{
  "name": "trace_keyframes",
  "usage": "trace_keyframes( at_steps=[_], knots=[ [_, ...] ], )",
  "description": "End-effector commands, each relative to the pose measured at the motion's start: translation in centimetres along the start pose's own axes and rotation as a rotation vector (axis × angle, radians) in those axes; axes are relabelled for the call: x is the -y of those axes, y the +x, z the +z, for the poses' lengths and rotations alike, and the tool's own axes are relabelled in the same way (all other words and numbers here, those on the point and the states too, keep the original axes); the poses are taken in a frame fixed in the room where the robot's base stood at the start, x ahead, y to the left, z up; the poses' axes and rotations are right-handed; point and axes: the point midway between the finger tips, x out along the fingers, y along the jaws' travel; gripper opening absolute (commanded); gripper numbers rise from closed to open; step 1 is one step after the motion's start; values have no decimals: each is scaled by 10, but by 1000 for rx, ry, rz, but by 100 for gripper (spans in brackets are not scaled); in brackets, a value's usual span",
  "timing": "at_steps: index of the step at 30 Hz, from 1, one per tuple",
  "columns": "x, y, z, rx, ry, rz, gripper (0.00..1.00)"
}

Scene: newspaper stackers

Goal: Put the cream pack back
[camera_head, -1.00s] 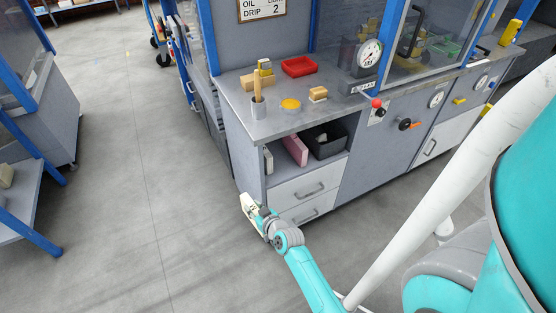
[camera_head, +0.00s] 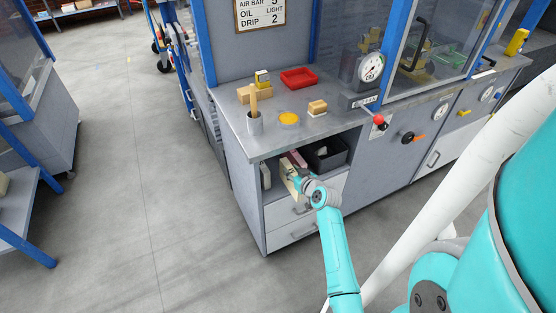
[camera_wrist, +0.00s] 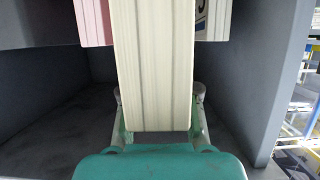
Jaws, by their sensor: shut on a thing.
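My gripper (camera_head: 298,181) is at the mouth of the open shelf under the counter (camera_head: 322,123). It is shut on the cream pack (camera_head: 287,178), which it holds upright. In the wrist view the cream pack (camera_wrist: 153,70) fills the middle between the fingers (camera_wrist: 158,125), its ridged edge towards me. A pink pack (camera_head: 296,158) stands on the shelf behind it, and shows at the left in the wrist view (camera_wrist: 92,22). A white pack (camera_head: 265,176) stands near the left wall; it shows partly at the right in the wrist view (camera_wrist: 213,20). Any contact between packs cannot be told.
A black bin (camera_head: 338,154) stands on the shelf right of the packs. Drawers (camera_head: 294,232) lie below. On the counter are a red tray (camera_head: 298,78), a cup with a brush (camera_head: 254,122) and a gauge (camera_head: 370,67). The floor left of the cabinet is clear.

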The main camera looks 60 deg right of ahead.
Motion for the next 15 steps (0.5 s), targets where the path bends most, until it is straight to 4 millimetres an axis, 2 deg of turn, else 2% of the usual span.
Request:
trace_keyframes(
  at_steps=[1,9,15],
  knots=[
    [1,12,-7,-4,-2,-2,0],
    [1,69,-30,-2,-1,-1,0],
    [1,102,-44,-2,0,-1,0]
  ],
)
